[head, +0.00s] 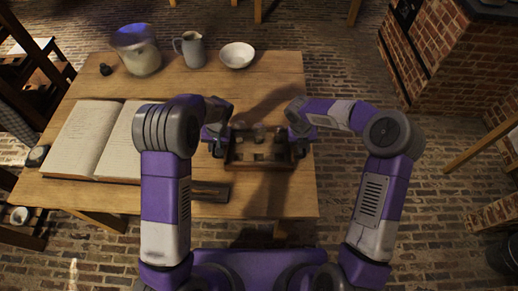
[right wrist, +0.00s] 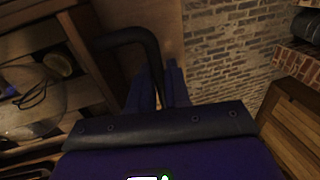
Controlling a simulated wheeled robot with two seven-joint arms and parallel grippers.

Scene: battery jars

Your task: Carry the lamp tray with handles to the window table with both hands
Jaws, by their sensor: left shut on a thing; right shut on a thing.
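The lamp tray (head: 258,166) is a dark wooden box with dividers, seen over the right part of the wooden table, with small glass pieces in it. My left gripper (head: 216,146) is shut at its left end, on the left handle. My right gripper (head: 301,146) is shut at its right end. In the right wrist view the right gripper (right wrist: 160,88) is shut around a dark curved handle (right wrist: 130,36), with the wooden tray (right wrist: 88,50) and a clear glass piece at left. I cannot tell whether the tray touches the table. I cannot make out which table is the window table.
A brick structure (head: 445,65) stands at right. Brick floor (head: 345,75) lies clear between.

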